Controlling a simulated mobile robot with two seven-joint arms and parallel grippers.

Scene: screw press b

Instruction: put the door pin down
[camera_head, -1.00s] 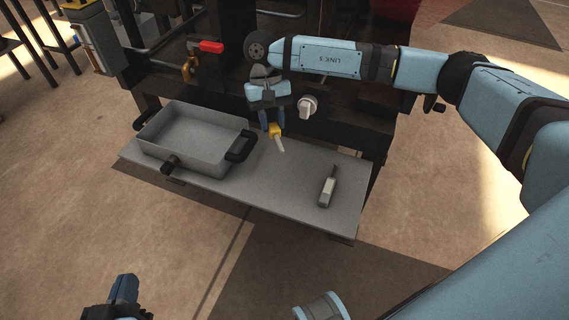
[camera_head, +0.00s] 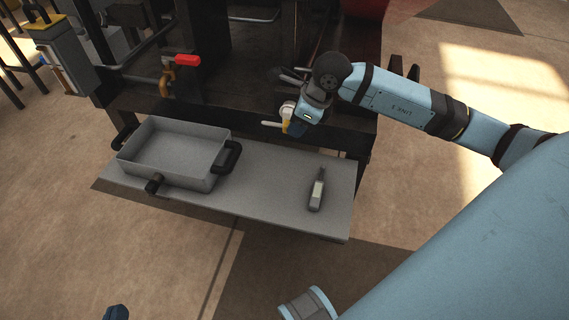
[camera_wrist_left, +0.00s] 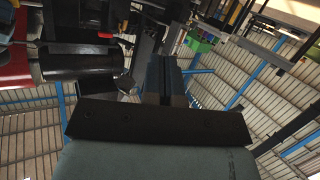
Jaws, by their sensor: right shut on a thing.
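The door pin (camera_head: 271,124) is a small pale rod with a yellow part at its right end. My right gripper (camera_head: 288,128) is shut on it by the yellow part, in front of the dark machine frame and above the shelf's back edge. The pin points left, roughly level, and looks clear of the grey shelf (camera_head: 265,190). The fingertips are partly hidden. My left gripper (camera_wrist_left: 165,65) looks shut and empty in the left wrist view, its fingers side by side. Only a blue tip of it (camera_head: 115,313) shows at the head view's bottom edge.
A grey metal tray (camera_head: 188,178) with black handles stands on the shelf's left part. A small grey tool (camera_head: 316,195) lies on the right part. Bare shelf lies between them. A red-handled valve (camera_head: 186,60) is on the machine (camera_head: 240,80) behind.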

